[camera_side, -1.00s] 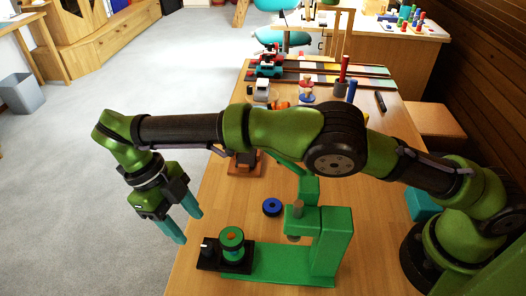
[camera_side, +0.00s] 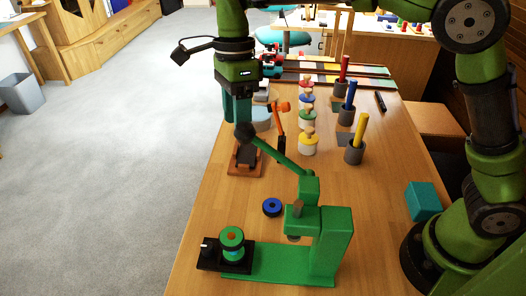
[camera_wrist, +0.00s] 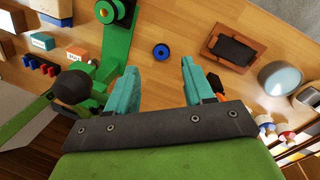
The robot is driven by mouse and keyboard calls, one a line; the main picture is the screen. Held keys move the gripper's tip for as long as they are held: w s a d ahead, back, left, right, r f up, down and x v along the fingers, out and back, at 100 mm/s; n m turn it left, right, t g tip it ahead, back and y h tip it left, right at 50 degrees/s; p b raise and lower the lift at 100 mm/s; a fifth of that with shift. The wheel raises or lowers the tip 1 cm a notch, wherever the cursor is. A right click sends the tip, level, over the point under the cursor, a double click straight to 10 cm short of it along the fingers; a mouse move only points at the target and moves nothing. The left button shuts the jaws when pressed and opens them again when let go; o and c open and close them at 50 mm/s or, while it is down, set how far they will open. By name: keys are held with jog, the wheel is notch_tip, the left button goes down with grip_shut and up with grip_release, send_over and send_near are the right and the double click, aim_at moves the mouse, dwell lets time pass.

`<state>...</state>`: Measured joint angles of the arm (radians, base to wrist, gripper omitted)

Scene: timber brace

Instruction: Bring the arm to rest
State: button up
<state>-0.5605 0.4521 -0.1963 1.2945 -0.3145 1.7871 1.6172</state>
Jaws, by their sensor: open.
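My gripper (camera_side: 237,108) points straight down above the left side of the wooden table, behind the green press, in the side view. Its teal fingers are apart with nothing between them. In the wrist view the two fingers of my gripper (camera_wrist: 155,85) stand apart, with bare table between and beyond them. My arm is raised and bent, with its upper links at the top right of the side view.
The green press (camera_side: 333,240) has a lever with a black knob (camera_side: 243,131) close below my gripper. A blue ring (camera_side: 272,207), a brown stand (camera_side: 246,160), an orange figure (camera_side: 279,120) and several coloured pegs in cups stand nearby. A teal block (camera_side: 423,200) lies at the right.

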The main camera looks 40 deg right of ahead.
jog(key=s+d+r+n+t+y, duration=0.1)
jog(key=s+d+r+n+t, duration=0.2)
jog(key=d, duration=0.4)
jog(key=s+d+f+n+t, duration=0.1)
jog(key=s+d+n+t, duration=0.4)
jog(key=s+d+n, duration=0.6)
jog(key=s+n, duration=0.2)
jog(key=n, duration=0.1)
jog(key=shift+s+d+f+t, duration=0.3)
jog(key=shift+f, duration=0.1)
